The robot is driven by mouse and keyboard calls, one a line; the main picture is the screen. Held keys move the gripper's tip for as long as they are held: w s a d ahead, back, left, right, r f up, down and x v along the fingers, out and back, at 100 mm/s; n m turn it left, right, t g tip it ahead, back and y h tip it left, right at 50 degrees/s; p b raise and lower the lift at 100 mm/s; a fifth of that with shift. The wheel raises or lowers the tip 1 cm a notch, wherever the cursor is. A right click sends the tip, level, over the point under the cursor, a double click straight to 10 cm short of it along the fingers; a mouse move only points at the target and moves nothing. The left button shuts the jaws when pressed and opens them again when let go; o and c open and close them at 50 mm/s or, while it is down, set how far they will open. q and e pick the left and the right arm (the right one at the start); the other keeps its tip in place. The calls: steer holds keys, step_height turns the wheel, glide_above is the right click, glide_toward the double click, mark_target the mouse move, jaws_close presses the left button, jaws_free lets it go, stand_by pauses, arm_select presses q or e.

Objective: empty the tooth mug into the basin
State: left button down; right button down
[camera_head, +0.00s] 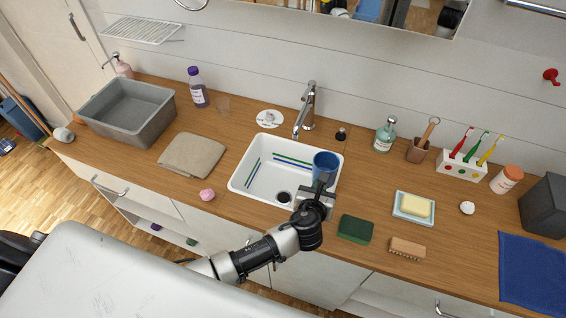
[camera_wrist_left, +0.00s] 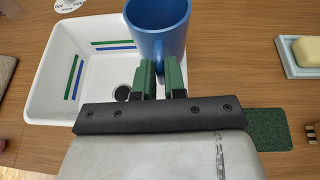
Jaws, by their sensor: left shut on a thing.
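The blue tooth mug (camera_head: 325,161) is held upright above the right side of the white basin (camera_head: 265,185). My left gripper (camera_head: 321,184) comes in from the front and is shut on the mug's near side. In the left wrist view, the green fingers (camera_wrist_left: 161,80) grip at the mug (camera_wrist_left: 158,38), and its open top faces up. I cannot tell what is inside it. The basin (camera_wrist_left: 45,85) has blue and green stripes and a dark drain, and I see no toothbrush in it. My right gripper is not in view.
A faucet (camera_head: 308,108) stands behind the basin. A green sponge (camera_head: 355,228), a brush (camera_head: 407,248) and a soap dish (camera_head: 414,208) lie to the right. A folded cloth (camera_head: 192,155) and grey tub (camera_head: 128,112) are left. The basin's left half is clear.

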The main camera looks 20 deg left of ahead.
arm_select(q)
steer(key=shift+w+d, duration=0.5)
steer(key=shift+d, duration=0.05)
steer(key=shift+a+f, duration=0.1)
steer(key=shift+f, duration=0.05)
steer(key=a+f+n+t+h+b, duration=0.1)
steer(key=a+n+h+b, duration=0.3)
steer(key=b, duration=0.5)
steer(key=shift+a+f+n+h, duration=0.3)
steer(key=shift+a+f+n, duration=0.2)
steer(key=shift+a+f, duration=0.55)
steer(key=shift+a+r+h+b, duration=0.2)
steer(key=shift+a+h+b, duration=0.15)
steer(key=shift+h+b, duration=0.1)
steer(key=shift+a+r+n+t+h+b, duration=0.15)
steer(key=shift+n+t+h+b, duration=0.1)
steer(key=shift+n+t+b, duration=0.2)
steer(key=shift+a+r+b, duration=0.1)
steer(key=shift+b, duration=0.25)
